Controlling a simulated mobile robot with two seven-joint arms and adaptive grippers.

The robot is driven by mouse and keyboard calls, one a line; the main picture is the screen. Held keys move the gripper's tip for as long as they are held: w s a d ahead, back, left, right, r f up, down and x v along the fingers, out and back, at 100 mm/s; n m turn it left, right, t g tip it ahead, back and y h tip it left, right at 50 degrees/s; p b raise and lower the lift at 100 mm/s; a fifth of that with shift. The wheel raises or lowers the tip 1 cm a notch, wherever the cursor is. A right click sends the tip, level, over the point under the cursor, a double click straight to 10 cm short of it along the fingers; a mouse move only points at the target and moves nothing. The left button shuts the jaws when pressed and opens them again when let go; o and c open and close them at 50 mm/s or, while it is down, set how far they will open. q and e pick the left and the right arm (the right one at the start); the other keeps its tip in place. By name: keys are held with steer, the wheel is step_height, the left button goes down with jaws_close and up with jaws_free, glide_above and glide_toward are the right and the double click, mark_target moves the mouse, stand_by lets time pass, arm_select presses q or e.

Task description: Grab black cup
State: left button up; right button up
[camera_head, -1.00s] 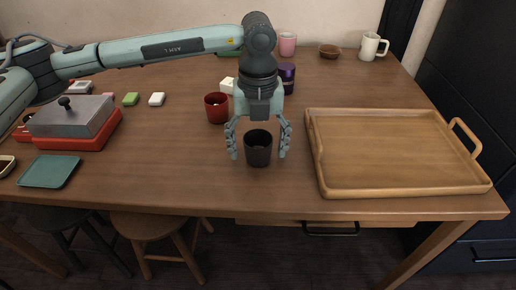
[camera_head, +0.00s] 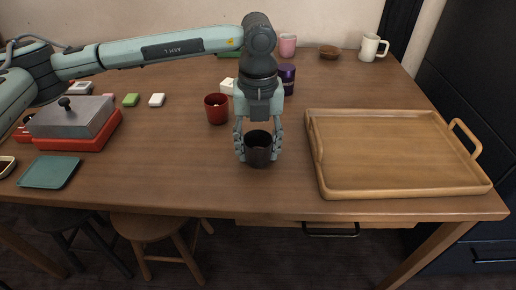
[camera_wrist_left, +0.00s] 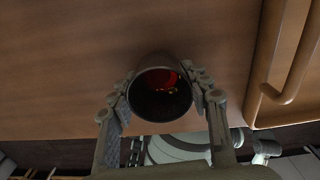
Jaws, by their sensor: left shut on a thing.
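The black cup (camera_head: 258,153) stands upright on the wooden table, left of the tray. My left gripper (camera_head: 258,146) reaches down over it from above and is shut on it, one finger against each side. In the left wrist view the cup (camera_wrist_left: 160,110) has its mouth toward the camera, and the fingers of my left gripper (camera_wrist_left: 162,98) touch its left and right walls. Something reddish shows inside the cup there; I cannot tell what it is. My right gripper is not in view.
A wooden tray (camera_head: 400,190) lies at the right. A red cup (camera_head: 216,108) and a purple cup (camera_head: 287,78) stand behind the black cup. A red grill-like box (camera_head: 75,125) is at the left, with a green plate (camera_head: 48,171) in front. The table's front edge is close.

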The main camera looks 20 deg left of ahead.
mark_target(258, 133)
arm_select(q)
steer(key=shift+r, duration=0.2)
steer(key=shift+r, duration=0.65)
step_height(258, 133, up, 3)
steer(key=shift+f, duration=0.2)
steer(key=s+a+r+b, duration=0.1)
steer(key=s+a+r, duration=0.5)
steer(key=a, duration=0.3)
steer(key=shift+s+a+r+b, duration=0.2)
steer(key=shift+s+r+b, duration=0.1)
steer(key=shift+s+r, duration=0.1)
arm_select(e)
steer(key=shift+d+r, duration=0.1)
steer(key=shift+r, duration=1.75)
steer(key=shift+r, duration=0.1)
